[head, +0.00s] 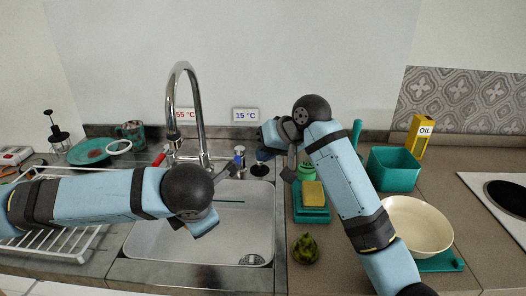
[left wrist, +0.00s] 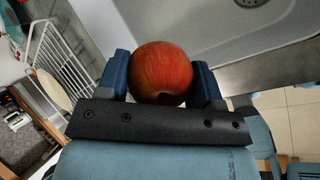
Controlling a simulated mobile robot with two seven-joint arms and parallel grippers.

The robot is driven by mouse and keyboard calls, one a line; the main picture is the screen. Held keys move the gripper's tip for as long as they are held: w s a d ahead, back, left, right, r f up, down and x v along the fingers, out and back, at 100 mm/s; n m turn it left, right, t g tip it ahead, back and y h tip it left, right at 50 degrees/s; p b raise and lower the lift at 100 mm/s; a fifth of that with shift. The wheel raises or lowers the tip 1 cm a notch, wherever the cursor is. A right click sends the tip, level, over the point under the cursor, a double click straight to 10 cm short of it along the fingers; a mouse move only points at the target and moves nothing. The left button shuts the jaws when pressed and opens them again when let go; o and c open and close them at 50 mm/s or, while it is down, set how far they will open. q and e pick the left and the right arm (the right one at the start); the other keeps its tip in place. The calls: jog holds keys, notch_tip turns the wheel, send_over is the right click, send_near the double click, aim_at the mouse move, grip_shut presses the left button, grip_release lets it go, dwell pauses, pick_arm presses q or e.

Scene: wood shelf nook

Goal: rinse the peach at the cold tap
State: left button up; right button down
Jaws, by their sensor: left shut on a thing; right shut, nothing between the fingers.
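The red peach (left wrist: 161,70) is between the two blue fingers of my left gripper (left wrist: 161,80) in the left wrist view, which is shut on it. In the head view the peach is not visible; my left arm ends over the sink (head: 258,225). The cold tap has a blue handle (head: 239,155) below a 15 °C sign (head: 245,115). My right gripper (head: 264,154) is shut and empty, just right of that handle; I cannot tell whether they touch. The chrome spout (head: 190,75) arches behind the sink. I see no clear water stream.
The hot tap's red handle (head: 160,159) is on the left under a 55 °C sign (head: 186,115). A teal tray with a yellow sponge (head: 313,194), a green pepper (head: 306,248) and a cream bowl (head: 420,226) lie right of the sink. A white dish rack (head: 60,245) stands left.

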pick_arm(q)
jog(key=shift+s+d+r, duration=0.6)
jog(key=shift+s+r, duration=0.05)
jog(key=shift+s, duration=0.15)
jog(key=shift+s+d+r, duration=0.55)
jog(key=shift+s+r, duration=0.1)
jog(key=shift+s, duration=0.1)
